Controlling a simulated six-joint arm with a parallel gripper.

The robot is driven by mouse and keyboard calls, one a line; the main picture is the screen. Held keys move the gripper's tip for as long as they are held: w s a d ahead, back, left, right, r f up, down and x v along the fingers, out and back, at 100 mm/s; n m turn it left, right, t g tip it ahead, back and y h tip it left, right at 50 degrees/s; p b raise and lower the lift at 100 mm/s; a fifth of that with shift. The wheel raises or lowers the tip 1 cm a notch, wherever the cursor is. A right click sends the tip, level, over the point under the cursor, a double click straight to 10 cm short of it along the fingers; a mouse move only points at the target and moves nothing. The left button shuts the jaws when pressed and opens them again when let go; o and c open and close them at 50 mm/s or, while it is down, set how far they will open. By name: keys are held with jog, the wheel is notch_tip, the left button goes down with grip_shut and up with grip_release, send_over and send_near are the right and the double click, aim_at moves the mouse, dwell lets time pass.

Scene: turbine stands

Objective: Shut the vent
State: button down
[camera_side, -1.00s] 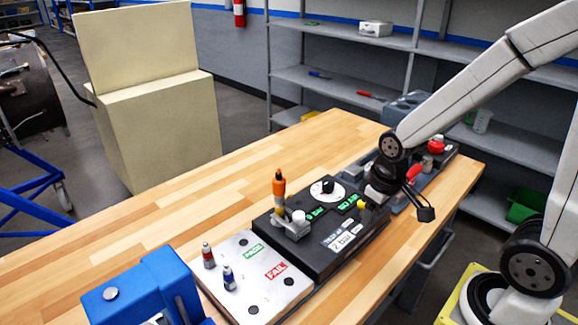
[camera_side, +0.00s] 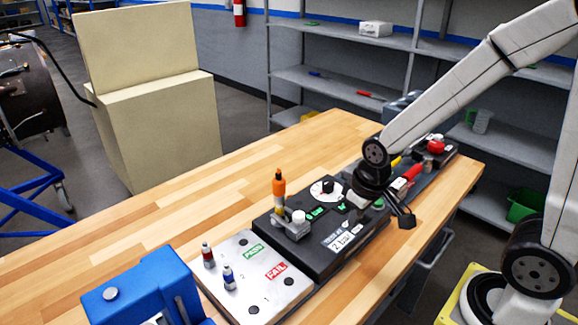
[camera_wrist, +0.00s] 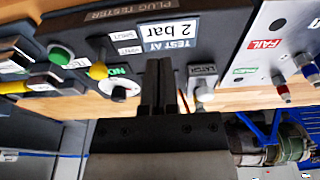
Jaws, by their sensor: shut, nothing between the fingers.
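The black plug tester (camera_side: 345,238) lies on the bench and carries several controls. In the wrist view, a yellow knob (camera_wrist: 97,72) and a green knob (camera_wrist: 59,54) stand on it, left of my fingers. The small labels beside them are too small to read, so I cannot tell for sure which control is the vent. My gripper (camera_wrist: 158,64) is shut and empty, its fingers over the tester beside the "TEST AT 2 bar" label (camera_wrist: 169,37).
A round white dial (camera_side: 326,190) and an orange-handled tool (camera_side: 279,186) stand on the tester. A metal PASS/FAIL plate (camera_side: 258,270) holds two small plugs. A blue block (camera_side: 150,290) stands at the front. A red knob (camera_side: 436,146) is behind my wrist. The left bench is clear.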

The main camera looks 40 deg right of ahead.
jog(key=w+d+r+g, duration=0.3)
jog(key=w+d, duration=0.1)
jog(key=w, duration=0.3)
jog(key=w+d+r+g, duration=0.3)
jog(key=w+d, duration=0.1)
jog(key=w, duration=0.3)
jog(key=shift+w+d+r, duration=0.2)
jog(key=shift+d+r, duration=0.05)
jog(key=shift+f, duration=0.15)
jog(key=x, duration=0.9)
jog(key=shift+s, duration=0.1)
jog(key=shift+s+f, duration=0.3)
jog(key=shift+f, duration=0.05)
jog(key=shift+s+r, duration=0.1)
jog(key=shift+s, duration=0.8)
jog(key=shift+s+r, duration=0.15)
jog(key=shift+s, duration=0.7)
